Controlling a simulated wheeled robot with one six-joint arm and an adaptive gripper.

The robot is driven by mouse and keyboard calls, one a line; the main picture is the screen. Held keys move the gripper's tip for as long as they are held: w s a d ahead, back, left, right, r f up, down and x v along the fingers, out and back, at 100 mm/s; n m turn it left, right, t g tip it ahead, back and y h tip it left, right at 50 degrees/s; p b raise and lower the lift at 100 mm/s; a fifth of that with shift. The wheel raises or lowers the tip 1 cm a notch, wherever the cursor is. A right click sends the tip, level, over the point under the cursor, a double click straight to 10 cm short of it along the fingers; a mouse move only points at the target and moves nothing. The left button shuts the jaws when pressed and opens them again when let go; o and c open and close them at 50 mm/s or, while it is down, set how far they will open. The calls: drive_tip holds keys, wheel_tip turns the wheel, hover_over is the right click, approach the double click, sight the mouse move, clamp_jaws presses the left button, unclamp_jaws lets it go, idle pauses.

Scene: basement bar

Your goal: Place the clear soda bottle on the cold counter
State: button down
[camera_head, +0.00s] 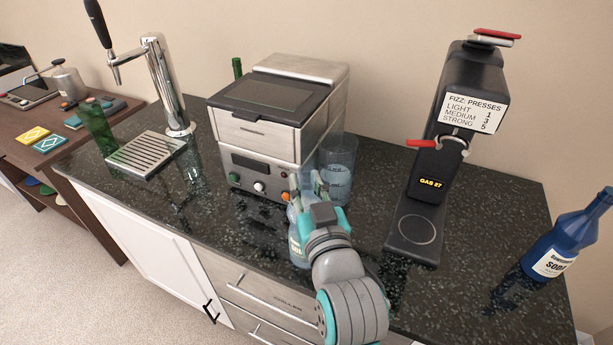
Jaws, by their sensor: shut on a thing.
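The clear soda bottle (298,248) is pale and see-through with a light label. It stands roughly upright at the front of the dark speckled counter (165,205), in front of the steel machine. My gripper (308,188) is shut on the bottle's upper part. The gripper and wrist hide much of the bottle's right side. I cannot tell whether its base touches the counter. No surface is marked as cold in this view.
Close behind my gripper are the steel machine (262,150) and a clear jug (338,165). The black soda maker (440,140) stands to the right, with a blue soda bottle (563,240) at the far right. A beer tap (165,85), drip tray (146,153) and green bottle (98,125) are left.

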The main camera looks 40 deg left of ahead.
idle(0.3)
drive_tip(key=c, duration=0.9)
unclamp_jaws()
drive_tip(key=shift+f, duration=0.1)
